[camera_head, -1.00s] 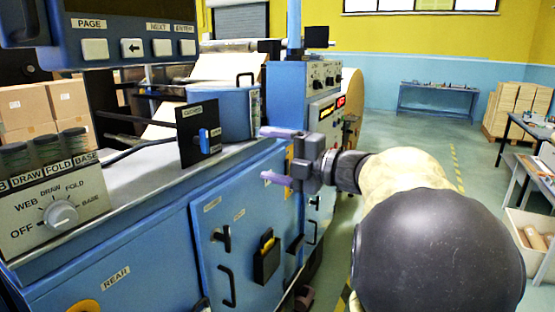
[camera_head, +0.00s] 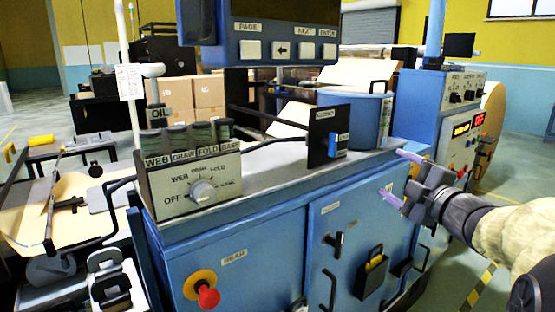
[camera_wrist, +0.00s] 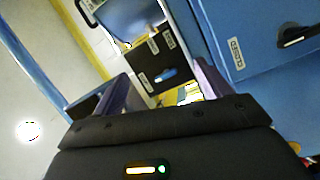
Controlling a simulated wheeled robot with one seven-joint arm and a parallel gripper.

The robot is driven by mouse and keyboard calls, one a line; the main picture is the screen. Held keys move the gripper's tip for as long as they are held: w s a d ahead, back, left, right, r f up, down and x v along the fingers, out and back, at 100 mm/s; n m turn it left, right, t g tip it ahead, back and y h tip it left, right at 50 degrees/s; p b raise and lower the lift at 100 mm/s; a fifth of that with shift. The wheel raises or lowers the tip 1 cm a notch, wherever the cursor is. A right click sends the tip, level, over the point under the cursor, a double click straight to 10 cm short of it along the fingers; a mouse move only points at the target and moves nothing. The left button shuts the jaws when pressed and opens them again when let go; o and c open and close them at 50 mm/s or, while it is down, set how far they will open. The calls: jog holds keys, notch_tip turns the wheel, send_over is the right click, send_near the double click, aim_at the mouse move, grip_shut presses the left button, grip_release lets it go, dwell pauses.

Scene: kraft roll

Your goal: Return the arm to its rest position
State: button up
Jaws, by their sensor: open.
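My gripper (camera_head: 397,178) is at the right of the head view, its two purple fingers spread apart and pointing left toward the blue machine cabinet (camera_head: 270,255). Nothing is between the fingers. My arm reaches in from the right edge of the head view. In the wrist view, the fingers of my gripper (camera_wrist: 160,92) also stand apart, with a black switch plate (camera_wrist: 157,60) seen beyond them. I cannot tell the exact gap between the fingertips and the cabinet.
A grey control box with a rotary knob (camera_head: 203,192) stands on the cabinet top. A black plate with a blue switch (camera_head: 329,138) and a blue canister (camera_head: 368,115) stand farther right. A red button (camera_head: 208,297) sticks out low in front. Floor at right looks clear.

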notch_tip(320, 180, down, 17)
jog(key=s+a+m+g+h, duration=0.15)
jog(key=m+g+h, duration=0.45)
jog(key=m, duration=0.6)
jog(key=s+a+f+m+g, duration=0.3)
jog(key=s+a+f+g, duration=0.15)
jog(key=s+f, duration=0.4)
jog(key=s+a+f+m+g, duration=0.35)
jog(key=s+a+f, duration=0.25)
jog(key=s+f, duration=0.25)
notch_tip(320, 180, up, 16)
jog(key=p, duration=1.5)
jog(key=shift+s+d+g, duration=0.3)
jog(key=shift+g, duration=0.1)
